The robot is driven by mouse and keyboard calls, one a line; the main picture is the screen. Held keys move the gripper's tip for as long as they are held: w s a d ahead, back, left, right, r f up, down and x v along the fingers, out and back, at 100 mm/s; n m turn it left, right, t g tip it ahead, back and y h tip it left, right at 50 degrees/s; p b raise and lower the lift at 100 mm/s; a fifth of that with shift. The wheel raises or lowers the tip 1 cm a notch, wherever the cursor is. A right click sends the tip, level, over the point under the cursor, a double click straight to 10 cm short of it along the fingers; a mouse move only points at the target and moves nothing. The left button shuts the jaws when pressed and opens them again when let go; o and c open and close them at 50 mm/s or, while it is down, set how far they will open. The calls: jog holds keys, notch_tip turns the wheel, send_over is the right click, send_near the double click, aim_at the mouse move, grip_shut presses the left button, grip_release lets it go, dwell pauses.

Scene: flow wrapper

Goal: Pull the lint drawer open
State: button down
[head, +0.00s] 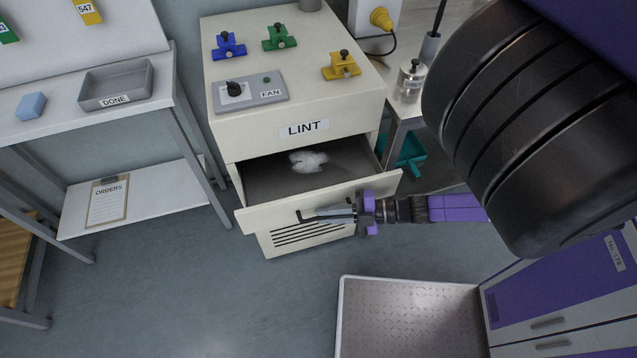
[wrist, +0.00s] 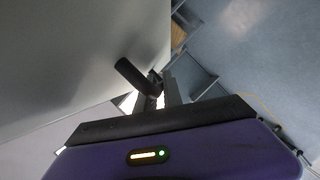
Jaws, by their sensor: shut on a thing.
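The lint drawer (head: 270,216) stands pulled out from the cream cabinet (head: 237,137) below the LINT label (head: 304,128). Its inside shows, with a white clump of lint (head: 308,161) toward the back. My gripper (head: 308,215) is at the drawer front from the right, shut on the dark drawer handle (head: 302,217). In the wrist view, the dark handle bar (wrist: 133,76) sticks out at the fingers (wrist: 165,92) beside the pale drawer front (wrist: 70,60). The fingers hide part of the handle.
A fan control box (head: 250,92) and blue, green and yellow clamp-like pieces sit on the cabinet top. A bench with the DONE tray (head: 117,86) stands left. A ridged platform (head: 410,315) lies at the lower right. The floor (head: 200,290) before the drawer is clear.

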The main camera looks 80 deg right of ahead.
jog(key=s+a+p, duration=0.1)
jog(key=s+a, duration=0.4)
jog(key=a, duration=0.7)
jog(key=shift+s+a, duration=0.15)
jog(key=shift+a, duration=0.25)
jog(key=c, duration=1.8)
grip_release()
jog(key=shift+o, duration=0.2)
jog(key=b+v, duration=0.1)
jog(key=v, duration=0.7)
